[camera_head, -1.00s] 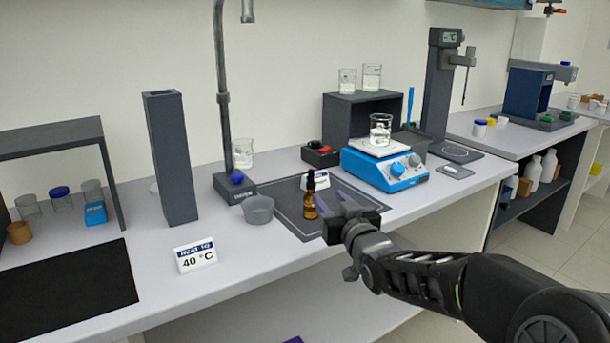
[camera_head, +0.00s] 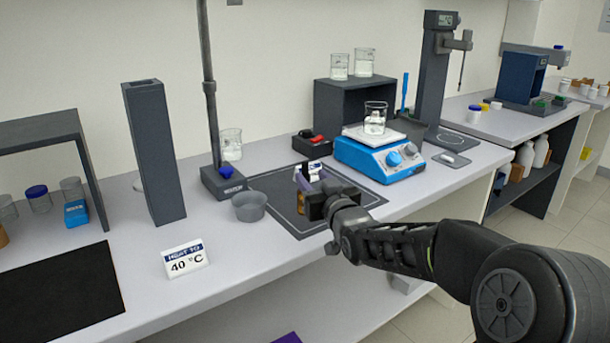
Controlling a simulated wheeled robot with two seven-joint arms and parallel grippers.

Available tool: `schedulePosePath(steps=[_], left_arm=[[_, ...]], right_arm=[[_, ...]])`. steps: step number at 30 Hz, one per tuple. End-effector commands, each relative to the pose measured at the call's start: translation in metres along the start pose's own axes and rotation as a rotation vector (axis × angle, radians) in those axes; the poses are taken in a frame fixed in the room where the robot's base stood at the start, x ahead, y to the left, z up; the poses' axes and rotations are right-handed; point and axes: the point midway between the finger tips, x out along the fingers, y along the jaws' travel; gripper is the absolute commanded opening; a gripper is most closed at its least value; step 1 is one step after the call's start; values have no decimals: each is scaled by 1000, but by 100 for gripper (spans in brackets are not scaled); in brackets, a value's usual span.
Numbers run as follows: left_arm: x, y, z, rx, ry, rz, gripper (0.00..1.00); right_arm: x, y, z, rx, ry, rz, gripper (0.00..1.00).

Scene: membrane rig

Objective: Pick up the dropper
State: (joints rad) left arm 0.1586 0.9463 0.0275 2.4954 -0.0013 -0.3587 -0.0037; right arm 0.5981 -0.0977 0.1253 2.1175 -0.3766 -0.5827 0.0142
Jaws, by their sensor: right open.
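The dropper is an amber bottle (camera_head: 301,204) with a dark top, standing on the dark grey mat (camera_head: 282,187). It is mostly hidden behind my right gripper, and only a strip of amber glass shows clearly.
A grey bowl (camera_head: 249,206) stands left of the dropper, near a stand base (camera_head: 222,183). A blue hotplate (camera_head: 378,160) carrying a beaker (camera_head: 375,118) is to the right.

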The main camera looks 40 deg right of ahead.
Motion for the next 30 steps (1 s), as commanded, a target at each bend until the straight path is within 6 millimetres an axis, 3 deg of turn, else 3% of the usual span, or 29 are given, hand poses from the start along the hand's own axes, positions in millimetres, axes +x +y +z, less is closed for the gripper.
schedulePosePath(steps=[10, 21, 30], left_arm=[[-2, 1, 0, 0, 0, 0, 36], [-10, 4, 0, 0, 0, 0, 36], [-9, 4, 0, 0, 0, 0, 36]], right_arm=[[6, 0, 0, 1, 0, 0, 40], [51, -1, 1, 1, 1, 0, 40], [52, -1, 1, 0, 1, 0, 40]])
